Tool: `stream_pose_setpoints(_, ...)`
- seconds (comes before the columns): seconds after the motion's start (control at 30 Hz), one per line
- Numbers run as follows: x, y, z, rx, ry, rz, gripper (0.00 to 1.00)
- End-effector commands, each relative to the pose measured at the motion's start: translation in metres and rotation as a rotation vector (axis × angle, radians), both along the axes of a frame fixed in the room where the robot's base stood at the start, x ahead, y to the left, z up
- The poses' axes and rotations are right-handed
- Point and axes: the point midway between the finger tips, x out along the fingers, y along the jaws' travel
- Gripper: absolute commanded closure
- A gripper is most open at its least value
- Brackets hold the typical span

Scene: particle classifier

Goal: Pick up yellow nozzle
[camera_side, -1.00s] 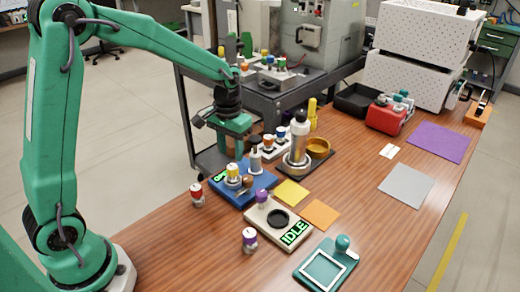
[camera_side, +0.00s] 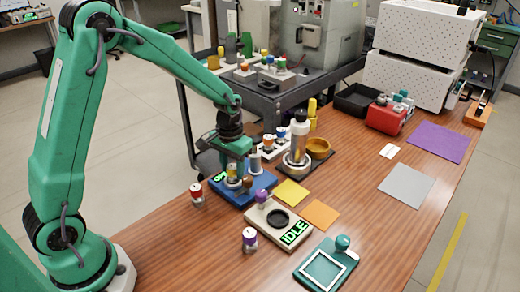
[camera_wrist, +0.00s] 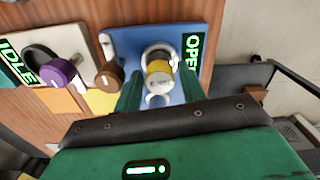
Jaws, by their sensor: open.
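The yellow nozzle (camera_side: 232,171) stands in a metal ring on the blue station (camera_side: 208,187). In the wrist view the yellow nozzle (camera_wrist: 158,70) has a grey end and a yellow band, and it lies between my two green fingers. My gripper (camera_wrist: 160,92) is open, with one finger on each side of the nozzle; I cannot tell whether either touches it. In the side view my gripper (camera_side: 236,160) is low over the blue station and partly hides the nozzle. The station's green display (camera_wrist: 193,48) is partly cut off by my finger.
A brown knob (camera_wrist: 110,76) and a purple-topped piece (camera_side: 262,197) are close by. The cream station (camera_side: 265,225) reads IDLE. A red-and-white bottle (camera_side: 197,194) stands left of the blue station. A metal cylinder (camera_side: 299,140) stands behind on a dark tray.

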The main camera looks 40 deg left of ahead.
Motion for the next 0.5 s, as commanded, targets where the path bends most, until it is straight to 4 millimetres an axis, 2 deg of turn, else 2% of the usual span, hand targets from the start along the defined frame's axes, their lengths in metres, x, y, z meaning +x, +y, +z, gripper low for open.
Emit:
stream_pose_setpoints(0.13,-0.0004,0.0,-0.0099,0.0,0.0,0.0,0.59)
stream_pose_setpoints(0.5,-0.0002,0.0,-0.0108,0.0,-0.001,0.0,0.59)
